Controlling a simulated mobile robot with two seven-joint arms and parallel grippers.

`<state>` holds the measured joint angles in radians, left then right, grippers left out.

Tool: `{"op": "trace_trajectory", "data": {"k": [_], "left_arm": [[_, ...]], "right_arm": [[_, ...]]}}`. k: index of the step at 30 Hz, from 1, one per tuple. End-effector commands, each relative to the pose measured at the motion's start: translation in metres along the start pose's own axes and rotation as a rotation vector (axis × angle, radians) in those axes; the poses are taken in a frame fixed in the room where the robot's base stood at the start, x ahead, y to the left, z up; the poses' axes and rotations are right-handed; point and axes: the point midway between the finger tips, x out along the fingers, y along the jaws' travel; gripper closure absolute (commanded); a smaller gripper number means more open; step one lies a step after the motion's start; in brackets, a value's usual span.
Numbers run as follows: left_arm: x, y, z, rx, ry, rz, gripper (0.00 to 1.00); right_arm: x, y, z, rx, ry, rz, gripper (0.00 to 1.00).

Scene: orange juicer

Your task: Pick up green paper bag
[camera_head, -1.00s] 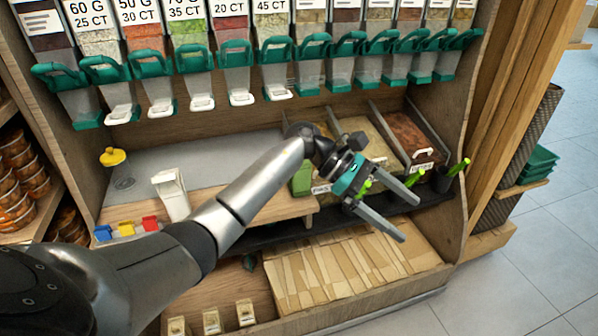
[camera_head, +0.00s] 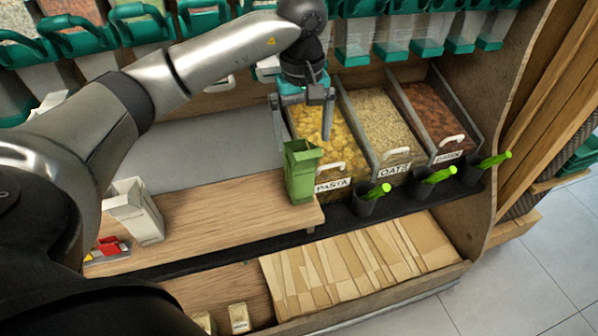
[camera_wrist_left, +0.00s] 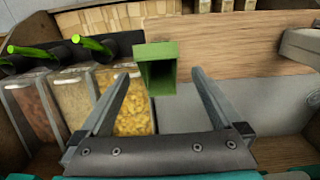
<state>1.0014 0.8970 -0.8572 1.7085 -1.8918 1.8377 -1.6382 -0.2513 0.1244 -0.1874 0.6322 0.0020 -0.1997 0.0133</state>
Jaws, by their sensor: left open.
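The green paper bag (camera_head: 301,173) stands upright near the right end of the wooden counter (camera_head: 230,205), with its top open. My left gripper (camera_head: 303,120) is open and empty, pointing down above and slightly behind the bag, in front of the pasta bin. In the left wrist view the bag (camera_wrist_left: 157,68) lies ahead between the two spread fingers (camera_wrist_left: 162,92), and its open mouth faces the camera. The fingers do not touch it. My right gripper is not in view.
Bins of pasta (camera_head: 328,135), oats (camera_head: 381,125) and a reddish food (camera_head: 432,115) stand right of the bag. Green-handled scoops (camera_head: 433,180) sit in dark holders in front. A white bag (camera_head: 136,212) stands on the counter's left. Dispensers (camera_head: 355,40) hang above.

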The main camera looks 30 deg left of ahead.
Motion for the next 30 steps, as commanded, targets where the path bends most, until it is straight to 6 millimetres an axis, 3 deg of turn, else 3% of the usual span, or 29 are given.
{"op": "trace_trajectory", "data": {"k": [3, 9, 15, 30], "left_arm": [[0.032, -0.001, 0.001, -0.001, -0.005, -0.003, 0.00], [0.064, 0.001, 0.000, -0.002, -0.004, 0.000, 0.00], [0.074, 0.001, 0.000, -0.002, -0.003, 0.003, 0.00], [0.121, 0.002, -0.007, -0.001, -0.005, 0.002, 0.00]], "right_arm": [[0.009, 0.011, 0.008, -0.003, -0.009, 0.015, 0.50], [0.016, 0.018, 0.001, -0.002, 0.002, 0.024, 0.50], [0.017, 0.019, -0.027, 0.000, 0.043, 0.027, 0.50], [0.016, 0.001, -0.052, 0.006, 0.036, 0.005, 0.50]]}}
